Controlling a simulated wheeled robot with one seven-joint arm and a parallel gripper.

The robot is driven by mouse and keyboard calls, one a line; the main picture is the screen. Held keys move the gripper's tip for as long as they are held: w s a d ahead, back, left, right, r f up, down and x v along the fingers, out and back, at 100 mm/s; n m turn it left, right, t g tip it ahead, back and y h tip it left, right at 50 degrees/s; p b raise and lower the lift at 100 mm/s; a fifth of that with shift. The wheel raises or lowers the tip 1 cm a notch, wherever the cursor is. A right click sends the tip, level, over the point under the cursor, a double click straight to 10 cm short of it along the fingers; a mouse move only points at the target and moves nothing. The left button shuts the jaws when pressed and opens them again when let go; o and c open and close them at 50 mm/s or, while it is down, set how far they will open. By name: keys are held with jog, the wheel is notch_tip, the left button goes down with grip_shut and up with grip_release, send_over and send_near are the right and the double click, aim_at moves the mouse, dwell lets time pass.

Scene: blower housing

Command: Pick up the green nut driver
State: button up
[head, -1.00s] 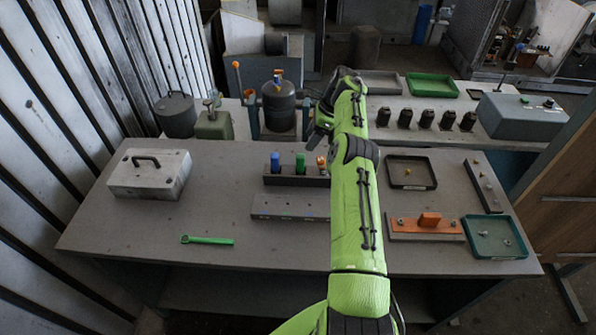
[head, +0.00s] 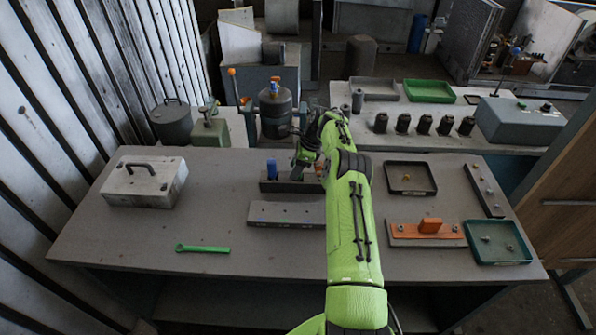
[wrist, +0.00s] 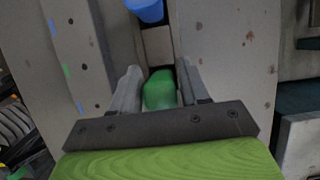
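The green nut driver (wrist: 160,92) shows in the wrist view as a rounded green handle between my two fingers. In the head view my gripper hides it. My gripper (head: 303,165) is over the dark rack (head: 281,186) at the middle of the bench. In the wrist view my gripper (wrist: 160,84) has a finger on each side of the green handle, apart, with narrow gaps; firm contact is not visible. The handle stands at the rack, whose top (wrist: 157,46) shows beyond it.
A blue-handled driver (head: 271,168) stands at the rack's left; it also shows in the wrist view (wrist: 146,10). An orange handle (head: 318,167) is partly hidden by my arm. A grey holed block (head: 286,213) lies in front. A green wrench (head: 203,249) lies at front left.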

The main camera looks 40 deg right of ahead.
grip_shut()
jog(key=shift+r, duration=0.1)
notch_tip(320, 180, up, 10)
jog(key=shift+f+p, duration=0.1)
jog(key=shift+p, duration=0.3)
